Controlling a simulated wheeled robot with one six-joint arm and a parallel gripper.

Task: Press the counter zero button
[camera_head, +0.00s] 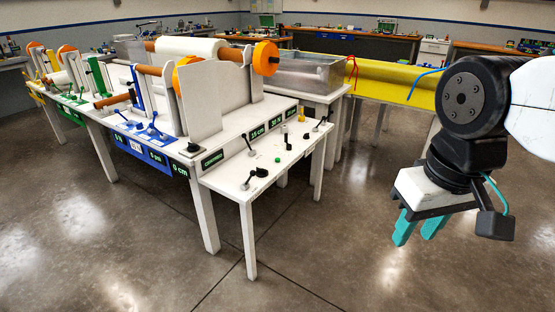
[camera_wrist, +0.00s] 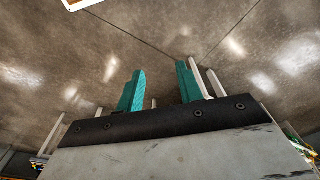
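A dark counter display reading "0 cm" (camera_head: 180,171) sits on the front edge of the long white bench. A small green button (camera_head: 277,160) is on the lower white side table among several black levers. I cannot tell for sure which control is the counter zero button. My gripper (camera_head: 416,239) hangs over open floor to the right of the side table, well apart from it, pointing down. Its two teal fingers stand apart with nothing between them. The wrist view shows the same open fingers (camera_wrist: 160,68) over bare floor.
The side table (camera_head: 232,181) juts out from the bench with black levers (camera_head: 255,173) on top. Orange-ended rollers (camera_head: 266,58) stand on the bench. The concrete floor in front is clear.

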